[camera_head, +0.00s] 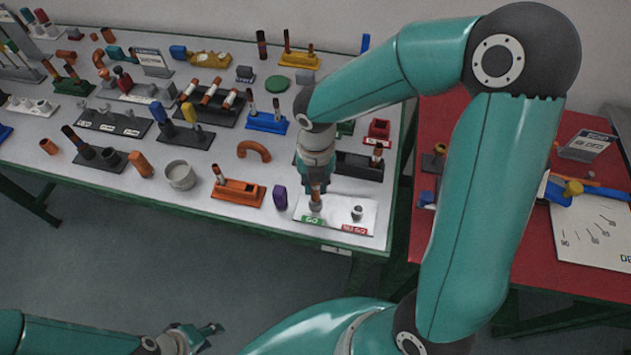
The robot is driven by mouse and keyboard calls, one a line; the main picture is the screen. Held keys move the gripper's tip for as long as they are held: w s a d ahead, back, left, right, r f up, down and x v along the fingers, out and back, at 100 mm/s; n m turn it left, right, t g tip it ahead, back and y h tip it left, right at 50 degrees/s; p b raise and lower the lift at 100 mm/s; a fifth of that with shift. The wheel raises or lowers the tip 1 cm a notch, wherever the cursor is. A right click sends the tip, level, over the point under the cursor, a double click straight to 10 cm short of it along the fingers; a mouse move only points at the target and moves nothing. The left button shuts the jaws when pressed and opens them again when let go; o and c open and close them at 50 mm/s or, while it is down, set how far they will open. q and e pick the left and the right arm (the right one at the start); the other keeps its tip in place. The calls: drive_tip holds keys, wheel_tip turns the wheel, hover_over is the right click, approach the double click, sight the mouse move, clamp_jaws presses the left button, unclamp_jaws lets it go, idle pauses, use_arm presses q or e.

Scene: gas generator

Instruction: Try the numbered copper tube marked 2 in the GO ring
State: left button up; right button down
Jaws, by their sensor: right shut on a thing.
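A white gauge plate (336,207) lies at the front right corner of the white table, with a green GO label (312,220) and a red NO GO label (354,229). My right gripper (316,190) points down over the GO side, shut on a short copper tube (316,206). The tube stands upright at the GO ring; the ring is mostly hidden, and I cannot tell how deep the tube sits. Its number is not readable. The other ring (357,212) is empty. My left gripper (210,334) is open and empty, low in front of the table.
An orange holder (237,193), a purple block (280,197) and a copper elbow (254,150) lie left of the plate. A black holder (358,167) stands close behind it. A red table (440,130) is to the right, partly hidden by my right arm.

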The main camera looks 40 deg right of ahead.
drive_tip(key=shift+r, duration=0.2)
wheel_tip(320, 180, up, 4)
drive_tip(key=p, duration=0.4)
